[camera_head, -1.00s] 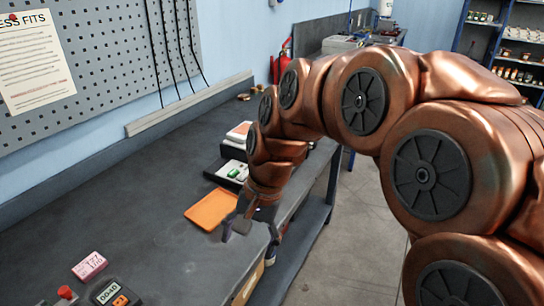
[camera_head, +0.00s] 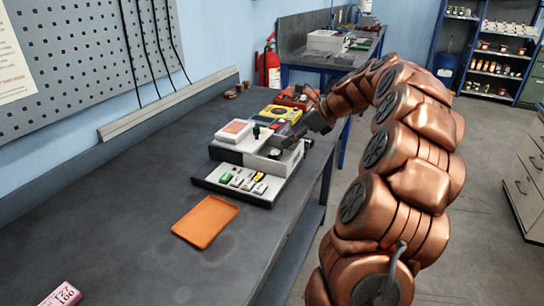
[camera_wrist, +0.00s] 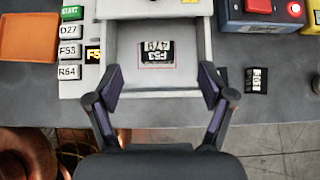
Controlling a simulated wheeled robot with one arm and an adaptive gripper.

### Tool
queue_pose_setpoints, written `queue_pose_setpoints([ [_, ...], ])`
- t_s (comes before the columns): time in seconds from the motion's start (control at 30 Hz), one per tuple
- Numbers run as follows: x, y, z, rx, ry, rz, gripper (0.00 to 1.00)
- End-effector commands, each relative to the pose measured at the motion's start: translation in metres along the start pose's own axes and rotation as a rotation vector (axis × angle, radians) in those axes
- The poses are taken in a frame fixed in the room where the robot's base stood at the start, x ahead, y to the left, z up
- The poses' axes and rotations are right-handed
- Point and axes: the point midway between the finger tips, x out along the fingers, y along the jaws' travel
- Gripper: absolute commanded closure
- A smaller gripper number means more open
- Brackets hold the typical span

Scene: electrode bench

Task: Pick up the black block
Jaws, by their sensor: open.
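A black block (camera_wrist: 156,52) with a white label lies in a grey open bay (camera_wrist: 122,42), inside a thin red outline, in the wrist view. In the head view the bay belongs to the light-grey device (camera_head: 228,152) on the bench. My gripper (camera_wrist: 161,86) is open and empty. Its two fingers are spread wider than the block, and the block shows beyond the fingertips, apart from them. A second black labelled piece (camera_wrist: 256,80) lies outside, right of the bay.
An orange tray (camera_head: 205,222) lies in front of the device; it also shows in the wrist view (camera_wrist: 28,38). Labelled tiles (camera_wrist: 69,50) line the bay's left. A blue box with a red button (camera_wrist: 262,14) stands right. The near bench is mostly clear.

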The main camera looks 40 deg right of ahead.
Motion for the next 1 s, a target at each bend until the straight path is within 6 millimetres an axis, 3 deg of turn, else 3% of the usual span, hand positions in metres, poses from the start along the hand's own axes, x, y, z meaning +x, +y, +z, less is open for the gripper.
queue_pose_setpoints([
  [0.47, 0.037, 0.002, -0.005, 0.004, -0.001, 0.001, 0.19],
  [0.73, 0.073, 0.006, -0.010, 0.003, -0.001, 0.003, 0.19],
  [1.0, 0.077, 0.005, -0.010, 0.002, -0.001, 0.001, 0.19],
])
